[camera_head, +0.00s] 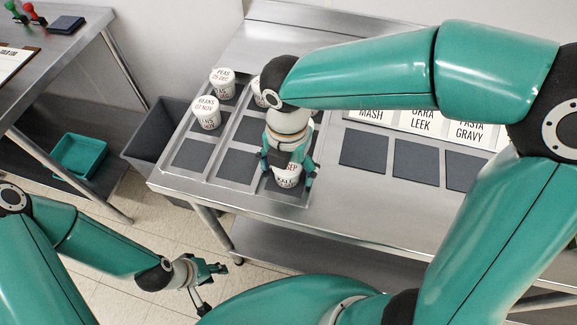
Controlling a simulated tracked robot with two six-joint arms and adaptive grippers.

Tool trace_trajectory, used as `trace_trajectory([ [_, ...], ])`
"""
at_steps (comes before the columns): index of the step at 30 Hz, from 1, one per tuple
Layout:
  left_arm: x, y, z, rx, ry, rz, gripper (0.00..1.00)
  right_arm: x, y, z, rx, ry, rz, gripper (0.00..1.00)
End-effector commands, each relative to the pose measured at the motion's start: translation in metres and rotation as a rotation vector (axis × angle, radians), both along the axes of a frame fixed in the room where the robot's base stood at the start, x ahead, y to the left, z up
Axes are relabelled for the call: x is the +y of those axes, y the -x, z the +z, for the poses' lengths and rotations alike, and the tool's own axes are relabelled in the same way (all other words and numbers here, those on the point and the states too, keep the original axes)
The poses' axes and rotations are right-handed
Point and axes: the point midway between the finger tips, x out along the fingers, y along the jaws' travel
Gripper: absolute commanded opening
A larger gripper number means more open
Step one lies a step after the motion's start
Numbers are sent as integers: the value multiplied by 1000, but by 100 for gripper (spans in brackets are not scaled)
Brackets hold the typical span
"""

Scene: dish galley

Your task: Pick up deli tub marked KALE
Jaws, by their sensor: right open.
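The deli tub marked KALE (287,182) is white with dark lettering and stands on a dark pad near the front edge of the steel counter. My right gripper (288,181) is over it from above, open, with its fingers at either side of the tub. The gripper hides much of the lid, and I cannot tell whether the fingers touch the tub. My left gripper (213,287) is open and empty, low over the floor in front of the counter.
Tubs marked PEAS (222,84) and BEANS (206,113) stand at the counter's left. Another tub (258,91) is partly hidden behind my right arm. Label cards (420,121) stand behind several empty dark pads (364,149). A grey bin (160,135) is left of the counter.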

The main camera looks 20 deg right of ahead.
Motion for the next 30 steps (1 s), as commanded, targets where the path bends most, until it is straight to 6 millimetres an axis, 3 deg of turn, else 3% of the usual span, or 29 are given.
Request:
trace_trajectory([
  [5,0,0,0,0,0,0,40,0,0,0,0,0,0,84],
  [16,0,0,0,0,0,0,40,0,0,0,1,1,0,22],
  [30,0,0,0,0,0,0,40,0,0,2,-1,-1,0,20],
])
